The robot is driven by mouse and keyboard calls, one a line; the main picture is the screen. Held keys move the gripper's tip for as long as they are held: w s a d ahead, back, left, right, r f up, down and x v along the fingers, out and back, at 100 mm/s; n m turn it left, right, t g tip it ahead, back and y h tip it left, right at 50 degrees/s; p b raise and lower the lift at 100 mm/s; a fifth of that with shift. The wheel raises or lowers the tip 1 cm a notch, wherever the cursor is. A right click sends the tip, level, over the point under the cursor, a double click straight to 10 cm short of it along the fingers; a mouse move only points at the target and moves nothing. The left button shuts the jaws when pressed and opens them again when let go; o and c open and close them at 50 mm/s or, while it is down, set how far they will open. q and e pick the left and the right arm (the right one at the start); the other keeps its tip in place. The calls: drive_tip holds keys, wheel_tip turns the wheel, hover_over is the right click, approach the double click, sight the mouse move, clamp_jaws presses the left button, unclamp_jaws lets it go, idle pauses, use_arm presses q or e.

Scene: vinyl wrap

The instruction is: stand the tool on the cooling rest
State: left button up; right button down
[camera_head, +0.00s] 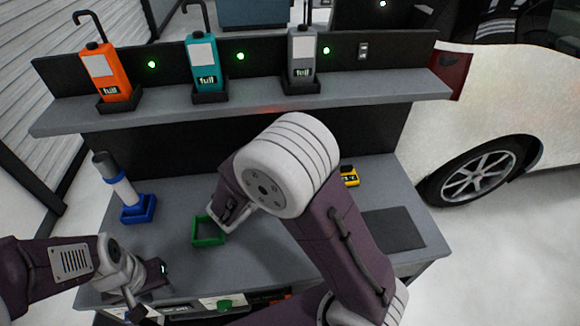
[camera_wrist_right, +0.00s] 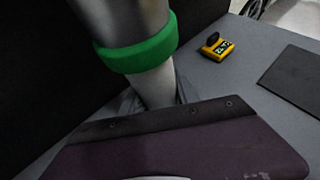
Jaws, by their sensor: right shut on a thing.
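A grey tool (camera_wrist_right: 150,88) with a green band fills the upper left of the right wrist view. My right gripper (camera_wrist_right: 162,100) is shut on it; the fingertips are mostly hidden. In the head view my right arm covers the tool. A green square open rest (camera_head: 208,231) is on the bench, just below my right wrist and partly overlapped by it. A blue rest (camera_head: 138,209) at the left holds another upright tool (camera_head: 121,182) with a dark top and blue band. My left gripper (camera_head: 140,308) is low at the bench's front edge; its opening is unclear.
A yellow timer (camera_head: 350,176) is at the back right, also in the wrist view (camera_wrist_right: 217,48). A dark mat (camera_head: 393,229) lies at the right. Orange (camera_head: 105,72), teal (camera_head: 202,64) and grey (camera_head: 301,56) bottles stand on the shelf. Bare bench lies between the rests.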

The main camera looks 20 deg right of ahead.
use_arm(q)
drive_tip(key=shift+w+d+r, duration=0.1)
drive_tip(key=shift+r, duration=0.15)
drive_tip(key=shift+f, duration=0.2)
use_arm(e)
drive_tip(key=shift+x, duration=3.9)
use_arm(q)
drive_tip(key=shift+f, duration=0.15)
use_arm(e)
drive_tip(key=c, duration=0.9)
unclamp_jaws()
drive_tip(key=shift+f, duration=0.1)
